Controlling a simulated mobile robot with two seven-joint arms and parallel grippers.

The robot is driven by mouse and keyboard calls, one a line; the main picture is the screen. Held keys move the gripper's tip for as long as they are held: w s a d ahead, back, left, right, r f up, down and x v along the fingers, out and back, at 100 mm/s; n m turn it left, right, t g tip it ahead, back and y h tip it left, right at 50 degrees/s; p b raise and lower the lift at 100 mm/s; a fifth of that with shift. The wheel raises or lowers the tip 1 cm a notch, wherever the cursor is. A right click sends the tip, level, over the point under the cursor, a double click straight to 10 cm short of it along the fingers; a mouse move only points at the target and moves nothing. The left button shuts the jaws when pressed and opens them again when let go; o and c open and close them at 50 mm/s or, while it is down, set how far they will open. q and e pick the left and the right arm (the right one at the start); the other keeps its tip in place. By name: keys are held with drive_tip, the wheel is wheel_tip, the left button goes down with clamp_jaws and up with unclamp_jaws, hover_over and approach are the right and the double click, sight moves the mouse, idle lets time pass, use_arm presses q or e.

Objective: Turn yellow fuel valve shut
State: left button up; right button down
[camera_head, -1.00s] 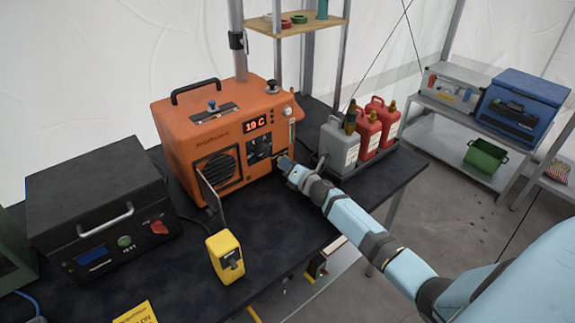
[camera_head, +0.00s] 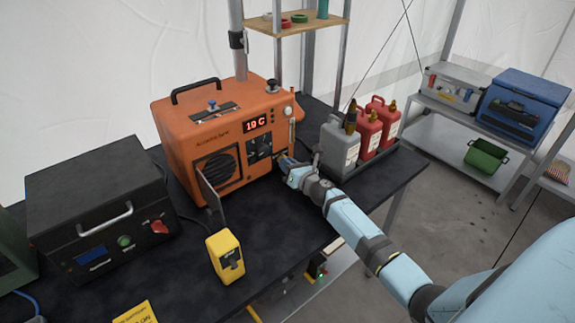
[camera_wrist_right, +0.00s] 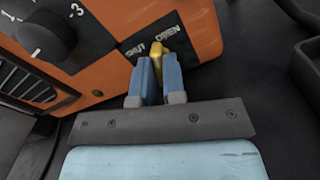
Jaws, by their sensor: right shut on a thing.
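In the right wrist view, the blue fingers of my right gripper (camera_wrist_right: 158,75) are shut on the yellow fuel valve (camera_wrist_right: 157,52). Part of the valve shows between and beyond the fingertips, beside the "SHUT" and "OPEN" labels. The fingers hide its lower part, so its exact angle is hard to tell. My left gripper is not in view.
Grey and red fuel cans (camera_head: 340,147) stand in a tray close to my right forearm. A black box (camera_head: 98,215) with a red switch and a yellow device (camera_head: 225,256) are on the left. A black knob (camera_wrist_right: 45,37) is near the fingers.

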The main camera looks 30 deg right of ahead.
drive_tip(key=n+b, duration=0.2)
drive_tip(key=n, duration=0.4)
drive_tip(key=shift+f, duration=0.1)
drive_tip(key=n+b, duration=0.1)
drive_tip(key=n, duration=0.2)
drive_tip(key=shift+a, duration=0.1)
drive_tip(key=shift+n+b, duration=0.4)
drive_tip(key=shift+n, duration=0.7)
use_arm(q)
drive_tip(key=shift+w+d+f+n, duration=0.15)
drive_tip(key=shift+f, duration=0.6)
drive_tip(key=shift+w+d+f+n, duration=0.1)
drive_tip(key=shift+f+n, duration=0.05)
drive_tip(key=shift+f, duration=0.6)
use_arm(e)
drive_tip(key=shift+n, duration=0.8)
use_arm(q)
drive_tip(key=shift+b, duration=0.3)
use_arm(e)
drive_tip(key=c, duration=1.2)
unclamp_jaws()
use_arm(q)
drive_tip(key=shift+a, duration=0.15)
use_arm(e)
drive_tip(key=shift+s, duration=0.1)
